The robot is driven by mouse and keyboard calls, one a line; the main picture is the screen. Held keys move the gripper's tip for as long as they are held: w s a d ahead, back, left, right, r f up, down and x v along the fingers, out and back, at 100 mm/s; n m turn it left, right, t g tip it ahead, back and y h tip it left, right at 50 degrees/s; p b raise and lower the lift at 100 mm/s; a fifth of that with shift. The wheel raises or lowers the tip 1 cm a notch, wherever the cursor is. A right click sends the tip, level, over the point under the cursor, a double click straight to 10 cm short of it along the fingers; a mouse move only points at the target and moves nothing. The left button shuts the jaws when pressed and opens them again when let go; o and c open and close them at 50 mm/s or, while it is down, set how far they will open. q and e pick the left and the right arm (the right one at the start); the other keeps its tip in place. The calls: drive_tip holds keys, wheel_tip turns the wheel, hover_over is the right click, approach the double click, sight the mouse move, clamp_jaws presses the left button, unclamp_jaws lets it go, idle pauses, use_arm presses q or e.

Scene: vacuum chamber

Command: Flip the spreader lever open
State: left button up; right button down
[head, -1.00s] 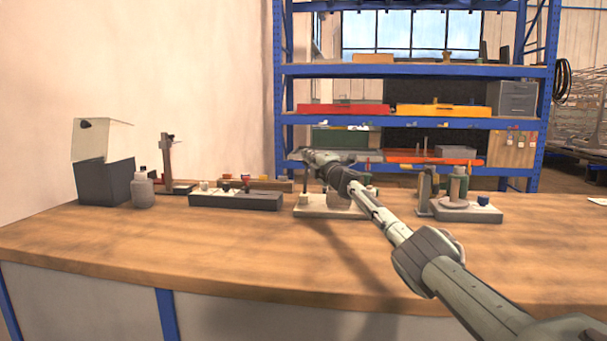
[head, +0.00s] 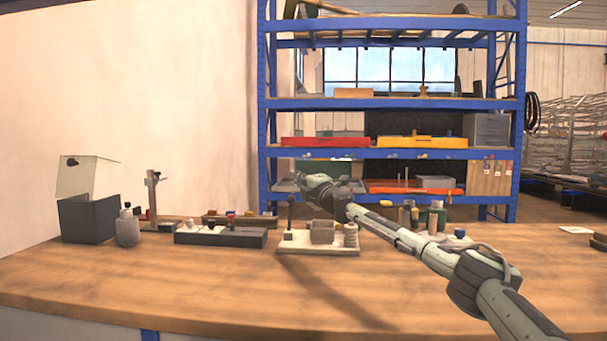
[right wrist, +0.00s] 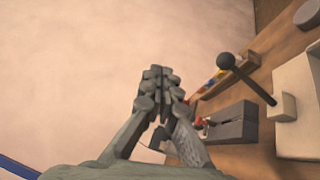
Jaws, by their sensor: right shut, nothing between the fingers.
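The spreader lever (head: 290,213) is a dark rod with a ball knob, standing about upright at the left end of a pale fixture base (head: 320,250) on the bench. In the right wrist view the lever (right wrist: 248,82) shows with its black ball towards the picture's middle, rising from a pale block. My right gripper (head: 301,181) is above and behind the fixture in the head view. In the right wrist view its fingers (right wrist: 158,75) are closed together and empty, apart from the lever. My left gripper is not in view.
A dark block with small parts (head: 220,238) lies left of the fixture. A grey bottle (head: 127,230) and a dark box with a raised clear lid (head: 88,218) stand further left. Blue shelving (head: 390,103) stands behind. The bench front (head: 200,290) is clear.

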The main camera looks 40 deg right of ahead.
drive_tip(key=s, duration=0.1)
drive_tip(key=s+r, duration=0.1)
drive_tip(key=s, duration=0.1)
drive_tip(key=shift+a+r, duration=0.1)
drive_tip(key=shift+r, duration=0.2)
idle(0.4)
